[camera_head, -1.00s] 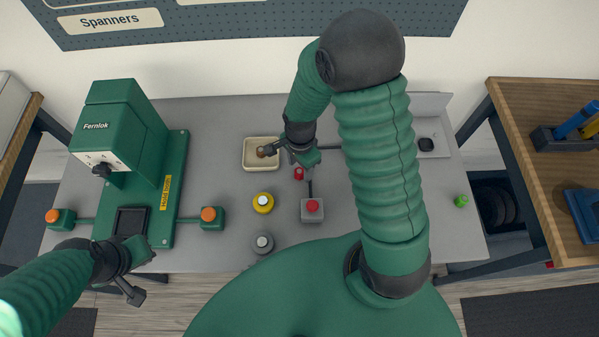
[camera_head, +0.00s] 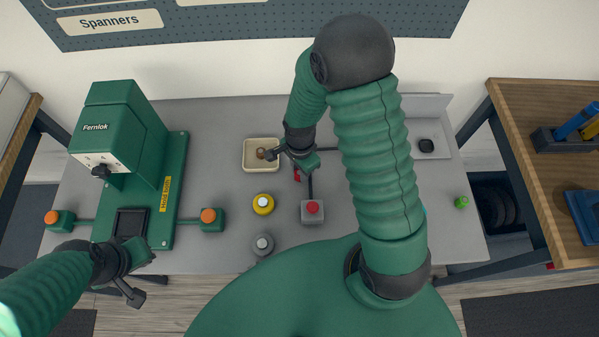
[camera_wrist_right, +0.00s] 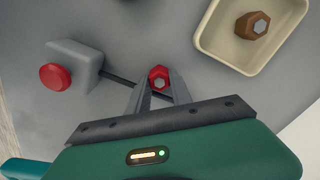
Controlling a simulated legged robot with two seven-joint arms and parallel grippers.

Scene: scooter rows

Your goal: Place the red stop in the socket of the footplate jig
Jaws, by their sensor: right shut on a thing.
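The red stop (camera_wrist_right: 159,76), a small red piece with a hexagonal top, is between the two fingers of my right gripper (camera_wrist_right: 158,88) in the right wrist view. The gripper is shut on it, low over the bench. In the head view my right gripper (camera_head: 299,168) covers most of the stop, and a sliver of red (camera_head: 296,175) shows.
A cream tray (camera_head: 247,163) holding a brown piece is beside my right gripper. A grey box with a red button (camera_head: 312,208), a yellow piece (camera_head: 263,204) and a grey piece (camera_head: 263,244) stand nearby. A green press (camera_head: 120,125) fills the left. A green piece (camera_head: 461,202) is far right.

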